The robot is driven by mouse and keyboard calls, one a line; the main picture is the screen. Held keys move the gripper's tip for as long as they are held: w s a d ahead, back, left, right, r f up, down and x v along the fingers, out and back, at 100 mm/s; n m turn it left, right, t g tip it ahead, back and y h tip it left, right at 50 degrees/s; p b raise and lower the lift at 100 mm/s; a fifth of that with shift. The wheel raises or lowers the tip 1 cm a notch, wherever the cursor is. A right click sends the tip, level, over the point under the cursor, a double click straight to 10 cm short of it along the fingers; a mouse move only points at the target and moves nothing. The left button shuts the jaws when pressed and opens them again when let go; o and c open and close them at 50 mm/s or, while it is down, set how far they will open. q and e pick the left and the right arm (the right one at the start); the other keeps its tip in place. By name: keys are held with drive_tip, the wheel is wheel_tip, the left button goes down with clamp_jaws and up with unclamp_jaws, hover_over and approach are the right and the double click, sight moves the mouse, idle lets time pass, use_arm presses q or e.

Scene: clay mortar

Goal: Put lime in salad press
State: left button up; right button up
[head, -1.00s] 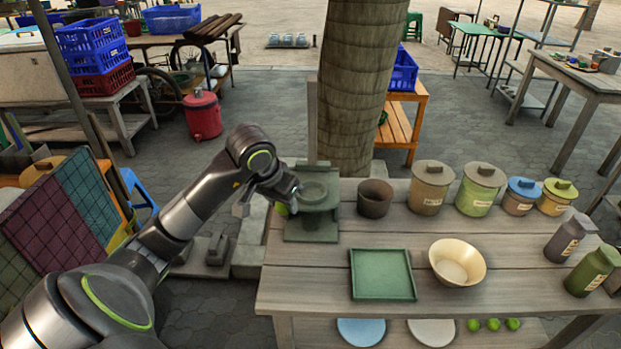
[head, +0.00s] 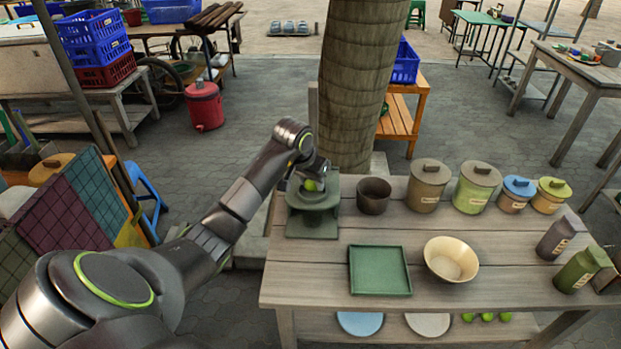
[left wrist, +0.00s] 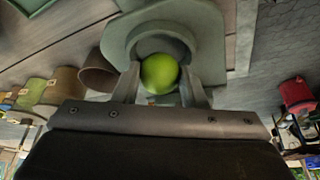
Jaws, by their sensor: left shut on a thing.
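The salad press (head: 312,217) is a grey-green stand with a round cup, at the left end of the wooden table. My left gripper (head: 312,184) is shut on a bright green lime (head: 313,186) at the top of the press. In the left wrist view the lime (left wrist: 160,73) sits between the two fingers, in front of the round opening of the press (left wrist: 205,28). I cannot tell whether the lime touches the cup. My right gripper is not in view.
A dark brown pot (head: 374,196) stands close to the right of the press. A green tray (head: 380,270) and a cream bowl (head: 451,260) are nearer the front. Lidded jars (head: 428,186) line the back. More limes (head: 487,317) lie on the lower shelf. A tree trunk (head: 352,90) rises behind the table.

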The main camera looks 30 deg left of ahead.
use_arm(q)
drive_tip(key=shift+f, duration=0.4)
drive_tip(key=shift+f, duration=0.1)
drive_tip(key=o, duration=1.1)
drive_tip(key=shift+c, duration=0.2)
drive_tip(key=shift+r, duration=0.55)
drive_tip(key=b+v, duration=0.2)
drive_tip(key=v, duration=0.9)
drive_tip(key=shift+s, duration=0.25)
